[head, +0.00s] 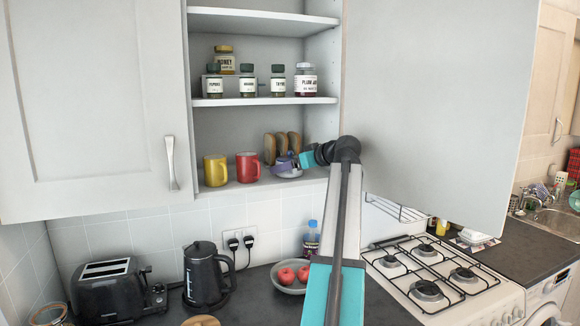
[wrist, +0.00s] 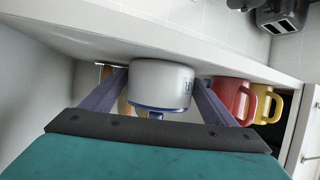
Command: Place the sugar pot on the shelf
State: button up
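The sugar pot is white with a blue rim and a blue lid knob. It shows in the wrist view (wrist: 162,82), upside down in that picture, and in the head view (head: 291,173) at the lowest shelf (head: 240,187) of the open wall cabinet. My gripper (wrist: 162,80) has a purple finger against each side of the pot; in the head view my gripper (head: 287,165) reaches in from the right. The pot's base is at the shelf board; I cannot tell whether it touches. The fingers partly cover the pot in the head view.
A red mug (head: 248,167) and a yellow mug (head: 215,170) stand left of the pot. A rack with brown slices (head: 282,144) is behind it. Jars (head: 247,81) stand on the shelf above. The open cabinet door (head: 435,110) is at the right. A kettle (head: 203,275) stands below.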

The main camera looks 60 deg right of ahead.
jog(key=shift+o, duration=0.6)
jog(key=shift+r, duration=0.2)
jog(key=b+v, duration=0.3)
jog(key=v, duration=0.9)
jog(key=shift+b, duration=0.35)
jog(key=shift+a+r, duration=0.1)
jog(key=shift+a, duration=0.05)
